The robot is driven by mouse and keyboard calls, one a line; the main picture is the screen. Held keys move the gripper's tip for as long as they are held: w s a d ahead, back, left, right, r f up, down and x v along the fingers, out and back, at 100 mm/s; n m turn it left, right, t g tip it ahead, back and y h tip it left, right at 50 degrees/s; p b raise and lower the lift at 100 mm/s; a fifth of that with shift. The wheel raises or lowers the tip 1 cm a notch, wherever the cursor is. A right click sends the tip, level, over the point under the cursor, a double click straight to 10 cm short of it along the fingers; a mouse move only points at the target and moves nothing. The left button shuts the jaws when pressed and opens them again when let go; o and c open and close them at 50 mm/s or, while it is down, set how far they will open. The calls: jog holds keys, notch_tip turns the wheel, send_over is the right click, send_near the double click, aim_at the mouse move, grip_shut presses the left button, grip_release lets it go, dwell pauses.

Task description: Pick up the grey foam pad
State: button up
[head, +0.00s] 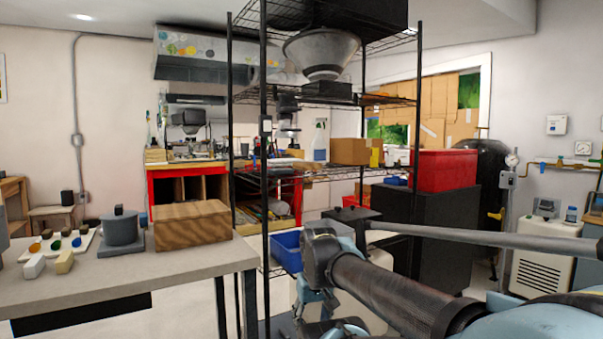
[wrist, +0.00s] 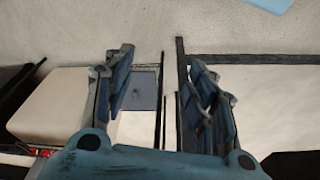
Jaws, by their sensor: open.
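I cannot make out the grey foam pad for sure in either view. My gripper (wrist: 163,78) is open in the wrist view, its two blue-grey fingers wide apart with nothing between them that they touch. A flat grey-blue patch (wrist: 146,92) shows behind the left finger, partly hidden; I cannot tell what it is. In the head view my arm reaches forward at the lower right and the gripper hangs low by the wire shelf, partly hidden.
A grey table (head: 120,271) at left bears a wooden block (head: 192,222), a grey round pot (head: 121,232) and small pale blocks (head: 64,262). A black wire shelf (head: 264,190) stands close to my arm, with a blue bin (head: 287,250) low on it. A red box (head: 446,170) is at right.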

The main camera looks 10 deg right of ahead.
jog(key=o, duration=0.8)
jog(key=shift+y, duration=0.4)
jog(key=w+a+r, duration=0.2)
jog(key=r, duration=0.1)
jog(key=shift+w+r, duration=0.15)
jog(key=shift+w, duration=0.25)
jog(key=shift+o, duration=0.2)
jog(key=n+t+y, duration=0.5)
jog(key=t, duration=0.3)
send_near(280, 171)
jog(key=s+d+f, duration=0.1)
jog(key=d+f, duration=0.2)
jog(key=shift+s+d+f, duration=0.15)
jog(key=w+a, duration=0.2)
jog(key=w, duration=0.1)
jog(key=w+a, duration=0.2)
jog(key=w, duration=0.2)
jog(key=w+a, duration=0.2)
jog(key=w, duration=0.1)
jog(key=shift+w, duration=0.3)
jog(key=shift+w+a+f, duration=0.2)
jog(key=shift+w+f, duration=0.15)
